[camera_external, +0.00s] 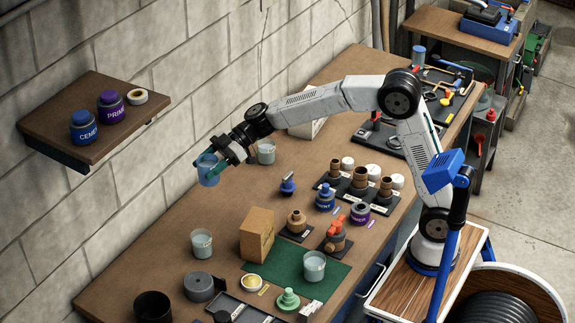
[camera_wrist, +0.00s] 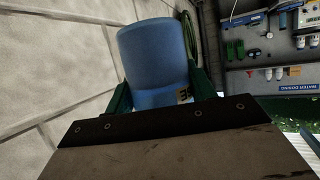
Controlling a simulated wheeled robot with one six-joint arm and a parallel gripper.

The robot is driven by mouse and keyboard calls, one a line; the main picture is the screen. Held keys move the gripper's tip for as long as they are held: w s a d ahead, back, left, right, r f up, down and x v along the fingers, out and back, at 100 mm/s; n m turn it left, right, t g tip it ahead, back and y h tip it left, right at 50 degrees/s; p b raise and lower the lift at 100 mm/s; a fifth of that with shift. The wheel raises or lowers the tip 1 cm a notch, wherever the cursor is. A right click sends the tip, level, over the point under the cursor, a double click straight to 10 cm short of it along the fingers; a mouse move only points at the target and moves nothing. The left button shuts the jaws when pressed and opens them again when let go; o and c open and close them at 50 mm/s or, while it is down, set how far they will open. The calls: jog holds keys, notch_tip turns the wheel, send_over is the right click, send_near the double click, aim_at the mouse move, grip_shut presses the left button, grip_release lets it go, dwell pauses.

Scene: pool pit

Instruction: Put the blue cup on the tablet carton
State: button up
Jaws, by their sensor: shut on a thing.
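The blue cup (camera_external: 208,176) is held in my gripper (camera_external: 211,167), in the air beside the block wall, over the far-left side of the bench. In the wrist view the cup (camera_wrist: 152,58) fills the space between the green fingers (camera_wrist: 160,88), with a small part of a printed label showing. A brown cardboard carton (camera_external: 256,236), likely the tablet carton, stands upright on the bench, below and to the right of the cup in the outside view. No label can be read on it. The cup is apart from the carton.
Clear cups stand left of the carton (camera_external: 202,243), on the green mat (camera_external: 326,278) and behind my gripper (camera_external: 266,152). Fittings and small jars crowd the right of the carton. A wall shelf (camera_external: 142,112) with two jars and a tape roll juts out at left.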

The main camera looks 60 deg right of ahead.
jog(key=s+d, duration=0.2)
jog(key=s, duration=0.5)
send_over(257, 220)
jog(key=shift+f, duration=5.75)
jog(key=shift+f, duration=0.2)
jog(key=o, duration=1.1)
jog(key=shift+r, duration=0.15)
